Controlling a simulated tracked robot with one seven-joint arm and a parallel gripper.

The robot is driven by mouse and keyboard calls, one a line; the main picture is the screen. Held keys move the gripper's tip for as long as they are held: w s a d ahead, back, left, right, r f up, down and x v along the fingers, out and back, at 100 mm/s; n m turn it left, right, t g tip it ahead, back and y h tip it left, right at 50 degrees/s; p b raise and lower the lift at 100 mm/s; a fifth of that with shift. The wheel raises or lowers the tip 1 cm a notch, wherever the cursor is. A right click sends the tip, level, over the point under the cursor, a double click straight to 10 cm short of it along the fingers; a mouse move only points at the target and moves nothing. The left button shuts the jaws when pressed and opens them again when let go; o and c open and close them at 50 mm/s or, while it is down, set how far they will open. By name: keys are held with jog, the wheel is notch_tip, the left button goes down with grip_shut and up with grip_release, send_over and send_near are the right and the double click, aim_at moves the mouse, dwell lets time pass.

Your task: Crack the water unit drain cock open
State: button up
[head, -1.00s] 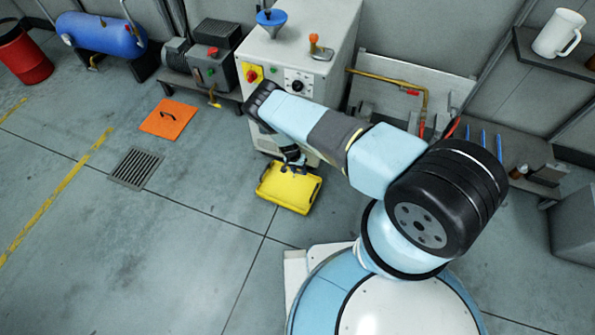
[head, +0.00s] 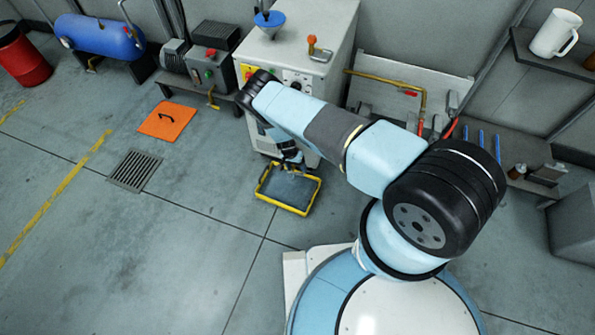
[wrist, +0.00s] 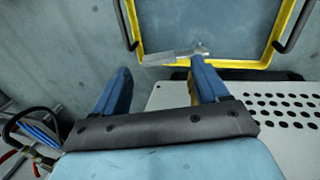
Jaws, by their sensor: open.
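The water unit appears to be the white cabinet (head: 290,55), with a blue funnel on top. A grey lever (wrist: 170,57), which looks like the drain cock handle, shows in the wrist view. It lies roughly crosswise over the near rim of the yellow tray (wrist: 250,60). My gripper (wrist: 160,70) is open, with its blue fingers spread; the right fingertip is close to the lever's right end. I cannot tell whether they touch. In the head view the yellow-rimmed tray (head: 262,190) stands on the floor, its inside covered by a grey-blue surface like liquid.
The cabinet's perforated panel (wrist: 270,112) is close to my right finger. An orange plate (head: 168,120) and a floor drain grate (head: 134,169) lie to the left. A blue tank (head: 104,36) is at the back left.

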jog(key=v, duration=1)
jog(key=shift+r, duration=0.35)
jog(key=shift+a, duration=0.1)
